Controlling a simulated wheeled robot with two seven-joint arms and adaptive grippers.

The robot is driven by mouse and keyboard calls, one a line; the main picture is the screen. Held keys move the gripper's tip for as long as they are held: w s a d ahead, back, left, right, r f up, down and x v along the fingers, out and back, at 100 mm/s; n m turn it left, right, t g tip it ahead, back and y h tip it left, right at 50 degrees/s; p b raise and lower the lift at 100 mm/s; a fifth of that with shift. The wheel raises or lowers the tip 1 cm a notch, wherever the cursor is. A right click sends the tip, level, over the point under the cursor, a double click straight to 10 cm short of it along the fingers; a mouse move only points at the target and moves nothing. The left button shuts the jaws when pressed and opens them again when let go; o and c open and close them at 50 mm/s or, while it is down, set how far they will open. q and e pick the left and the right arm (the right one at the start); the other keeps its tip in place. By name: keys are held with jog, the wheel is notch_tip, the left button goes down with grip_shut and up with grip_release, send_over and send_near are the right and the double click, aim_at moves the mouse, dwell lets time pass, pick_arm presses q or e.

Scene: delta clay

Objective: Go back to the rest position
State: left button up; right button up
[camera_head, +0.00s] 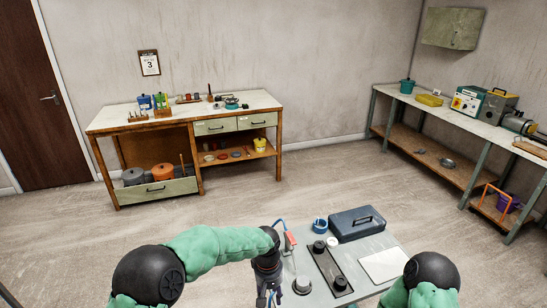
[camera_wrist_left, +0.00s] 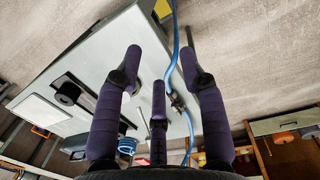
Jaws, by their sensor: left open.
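My left arm's green sleeve comes in from the left in the head view, ending in my left gripper (camera_head: 268,285) at the left edge of a small grey table (camera_head: 318,292). In the left wrist view my left gripper (camera_wrist_left: 162,58) has its purple fingers spread apart, with nothing held between them. A blue cable (camera_wrist_left: 175,45) passes across the view near the fingers. My right arm shows only as a black joint and green sleeve at the bottom right of the head view; its gripper is out of view.
The small table holds a dark blue toolbox (camera_head: 356,222), a blue ring-shaped item (camera_head: 320,226), a black rail fixture (camera_head: 329,268) and a white sheet (camera_head: 384,265). A wooden workbench (camera_head: 188,130) stands at the back wall, a long bench (camera_head: 450,117) at right. Open floor lies between.

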pick_arm(q)
jog(key=s+a+f+h, duration=0.2)
jog(key=s+a+f, duration=0.1)
jog(key=s+f, duration=0.6)
jog(key=s+a+f+h, duration=0.1)
jog(key=s+a+f, duration=0.2)
jog(key=s+f, duration=0.5)
jog(key=s+a+f, duration=0.3)
jog(key=s+f, duration=0.1)
jog(key=s, duration=0.3)
jog(key=shift+a+f+m+t, duration=0.2)
jog(key=shift+f+m+t, duration=0.1)
jog(key=shift+f+t, duration=0.1)
